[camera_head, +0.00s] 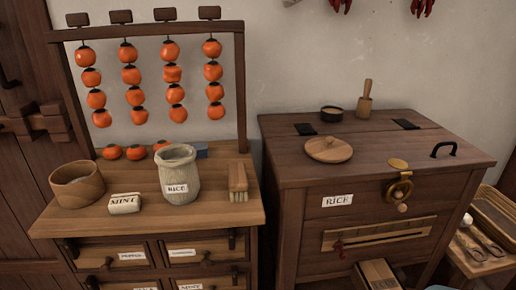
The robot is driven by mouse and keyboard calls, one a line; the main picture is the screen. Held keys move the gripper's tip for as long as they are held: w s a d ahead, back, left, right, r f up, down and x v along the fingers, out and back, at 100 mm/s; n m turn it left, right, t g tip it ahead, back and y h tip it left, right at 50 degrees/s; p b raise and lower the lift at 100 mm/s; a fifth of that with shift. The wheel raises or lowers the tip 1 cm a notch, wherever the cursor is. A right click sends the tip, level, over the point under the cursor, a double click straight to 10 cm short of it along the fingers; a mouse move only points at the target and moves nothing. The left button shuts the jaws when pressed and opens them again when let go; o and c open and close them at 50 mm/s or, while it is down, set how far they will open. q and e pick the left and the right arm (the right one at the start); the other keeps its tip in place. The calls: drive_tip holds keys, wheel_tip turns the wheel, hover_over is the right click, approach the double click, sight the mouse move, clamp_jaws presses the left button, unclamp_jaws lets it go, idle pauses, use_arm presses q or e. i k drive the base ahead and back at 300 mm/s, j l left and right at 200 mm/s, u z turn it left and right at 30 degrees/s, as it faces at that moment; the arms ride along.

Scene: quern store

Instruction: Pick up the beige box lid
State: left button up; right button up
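A round, light-brown wooden lid with a small knob (328,149) lies flat on top of the dark wooden chest (450,165), near its left front. It is the only loose lid I can make out, and its colour is tan rather than clearly beige. A round, open wooden container (77,185) stands on the left cabinet. A small light wooden box (377,275) is partly cut off at the bottom edge, below the chest's front. Neither of my grippers shows in the head view.
A small dark bowl (331,114) and a wooden mallet (365,101) stand behind the lid. The chest has a black handle (443,149).

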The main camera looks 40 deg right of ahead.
sight(328, 149)
drive_tip(key=i+j, duration=0.35)
drive_tip(key=j, duration=0.15)
drive_tip(key=i+j, duration=0.35)
drive_tip(key=j, duration=0.15)
drive_tip(key=i+j, duration=0.35)
drive_tip(key=j+z, duration=0.1)
drive_tip(key=z, duration=1.45)
